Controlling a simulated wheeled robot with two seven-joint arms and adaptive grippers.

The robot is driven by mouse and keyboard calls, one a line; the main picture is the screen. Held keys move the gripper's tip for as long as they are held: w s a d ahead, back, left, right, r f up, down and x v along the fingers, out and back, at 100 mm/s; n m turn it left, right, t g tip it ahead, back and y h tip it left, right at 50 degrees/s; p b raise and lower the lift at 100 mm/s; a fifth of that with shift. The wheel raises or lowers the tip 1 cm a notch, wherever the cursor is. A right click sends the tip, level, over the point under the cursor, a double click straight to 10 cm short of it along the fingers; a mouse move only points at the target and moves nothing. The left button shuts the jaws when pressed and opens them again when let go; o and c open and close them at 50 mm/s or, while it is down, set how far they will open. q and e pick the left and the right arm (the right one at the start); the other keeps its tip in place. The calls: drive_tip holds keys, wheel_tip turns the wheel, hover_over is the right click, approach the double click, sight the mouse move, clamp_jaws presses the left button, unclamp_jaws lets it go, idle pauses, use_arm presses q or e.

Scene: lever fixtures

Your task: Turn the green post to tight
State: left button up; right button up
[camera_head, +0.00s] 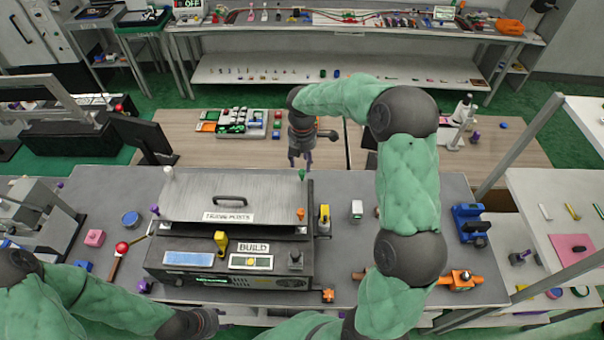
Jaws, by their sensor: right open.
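The green post (302,174) is a small upright peg at the back right corner of the grey plate (180,205), whose label seems to read "TRAINING POSTS". My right gripper (300,160) points down just behind and above the green post. It is open, and its fingers look apart from the post, though the gap is hard to judge. No tight mark or turn angle on the post can be made out. My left gripper (214,324) is low at the bottom edge, in front of the box, and its fingers are too unclear to read.
A white post (168,173), a purple post (154,209) and an orange post (300,213) stand at the plate's other corners. A yellow lever (324,219) is just right of the plate. A red-knobbed lever (122,248) is at left. My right arm spans the right side.

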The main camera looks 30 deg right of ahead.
sight(302, 171)
wheel_tip(302, 171, down, 7)
drive_tip(key=shift+w+f+p, duration=0.1)
drive_tip(key=shift+f+p, duration=0.1)
drive_tip(key=shift+p, duration=0.1)
clamp_jaws()
